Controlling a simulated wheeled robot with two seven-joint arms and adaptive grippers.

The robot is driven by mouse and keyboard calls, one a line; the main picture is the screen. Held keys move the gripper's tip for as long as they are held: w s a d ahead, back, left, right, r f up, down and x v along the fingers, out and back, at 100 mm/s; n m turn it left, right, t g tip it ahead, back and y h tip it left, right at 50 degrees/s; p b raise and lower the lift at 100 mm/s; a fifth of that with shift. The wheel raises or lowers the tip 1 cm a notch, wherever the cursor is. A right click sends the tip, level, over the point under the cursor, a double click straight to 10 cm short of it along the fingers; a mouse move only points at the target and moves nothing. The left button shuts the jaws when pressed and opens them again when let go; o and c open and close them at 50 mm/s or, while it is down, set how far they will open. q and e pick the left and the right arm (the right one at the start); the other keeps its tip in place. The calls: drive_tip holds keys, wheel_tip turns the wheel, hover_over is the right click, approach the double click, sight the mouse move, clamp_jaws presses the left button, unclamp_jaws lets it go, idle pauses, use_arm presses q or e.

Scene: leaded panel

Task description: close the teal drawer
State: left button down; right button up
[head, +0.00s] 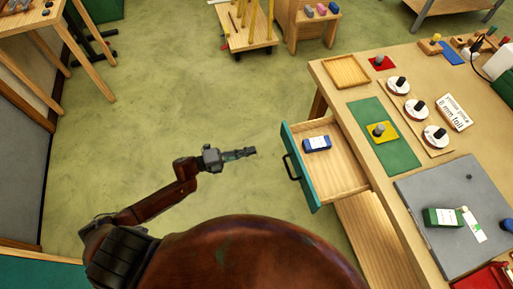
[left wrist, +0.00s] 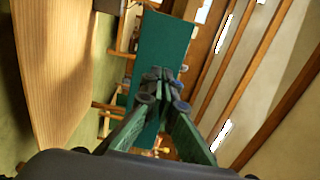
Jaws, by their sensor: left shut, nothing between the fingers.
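The teal drawer (head: 299,168) stands open, pulled out from the left side of the workbench. Its front carries a dark handle (head: 290,167). A blue and white box (head: 317,144) lies inside on the light wood bottom. My left gripper (head: 254,152) is shut and empty, left of the drawer front and apart from it, its fingers pointing toward it. In the left wrist view, the shut fingertips (left wrist: 165,78) show before a teal panel (left wrist: 163,45), which looks like the drawer front; the handle cannot be made out there. My right gripper is not in view.
The workbench (head: 335,75) holds a green mat (head: 400,150), white discs with dark knobs, a grey board (head: 430,185) and a green and white box (head: 443,217). A wooden cart (head: 248,40) stands at the back. The green floor left of the drawer is clear.

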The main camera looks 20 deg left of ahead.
use_arm(q)
approach(286, 141)
drive_tip(key=x, duration=0.6)
drive_tip(key=shift+w+d+b, duration=0.2)
drive_tip(key=shift+d+b, duration=0.1)
drive_tip(key=shift+b, duration=0.05)
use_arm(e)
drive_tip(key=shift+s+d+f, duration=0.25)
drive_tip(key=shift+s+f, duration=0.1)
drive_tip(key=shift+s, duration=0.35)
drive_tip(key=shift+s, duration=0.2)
use_arm(q)
drive_tip(key=shift+w+d, duration=0.1)
drive_tip(key=shift+d, duration=0.05)
